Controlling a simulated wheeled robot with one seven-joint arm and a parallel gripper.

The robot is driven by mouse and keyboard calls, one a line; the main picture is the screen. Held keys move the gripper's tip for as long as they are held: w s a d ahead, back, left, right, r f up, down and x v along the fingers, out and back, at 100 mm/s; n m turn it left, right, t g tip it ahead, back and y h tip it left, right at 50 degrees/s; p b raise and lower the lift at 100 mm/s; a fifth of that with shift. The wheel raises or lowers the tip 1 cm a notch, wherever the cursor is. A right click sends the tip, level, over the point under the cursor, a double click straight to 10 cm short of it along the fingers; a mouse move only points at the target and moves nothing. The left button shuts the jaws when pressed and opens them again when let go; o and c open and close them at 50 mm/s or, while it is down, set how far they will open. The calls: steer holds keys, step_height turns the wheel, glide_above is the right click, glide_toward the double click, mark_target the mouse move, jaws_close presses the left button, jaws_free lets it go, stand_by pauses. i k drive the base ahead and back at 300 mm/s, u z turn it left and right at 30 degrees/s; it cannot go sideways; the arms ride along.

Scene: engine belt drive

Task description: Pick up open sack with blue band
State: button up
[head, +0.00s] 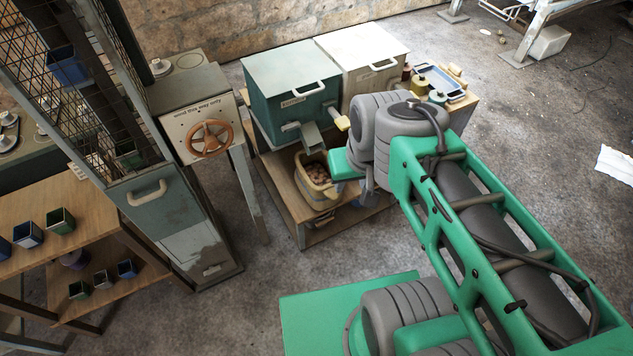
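I cannot clearly make out an open sack with a blue band. A yellowish open-topped container (313,190) with brown lumps inside stands on the low wooden shelf, under the small chute of the green bin; whether it is a sack is unclear. A small bluish patch shows just right of it, beside my arm's end. My gripper (368,187) is down by the right side of this container, in front of the shelf. My wrist and arm cover most of it. Its fingertips and anything between them cannot be made out.
A green lidded bin (287,90) and a white lidded bin (362,52) stand above the shelf (268,182). Left is a cabinet with an orange handwheel (210,142) and a rack with small boxes (60,220). Floor is open beyond.

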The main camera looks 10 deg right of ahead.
mark_target(320, 182)
steer(key=u, duration=0.65)
steer(key=i, duration=0.95)
steer(key=z, duration=0.35)
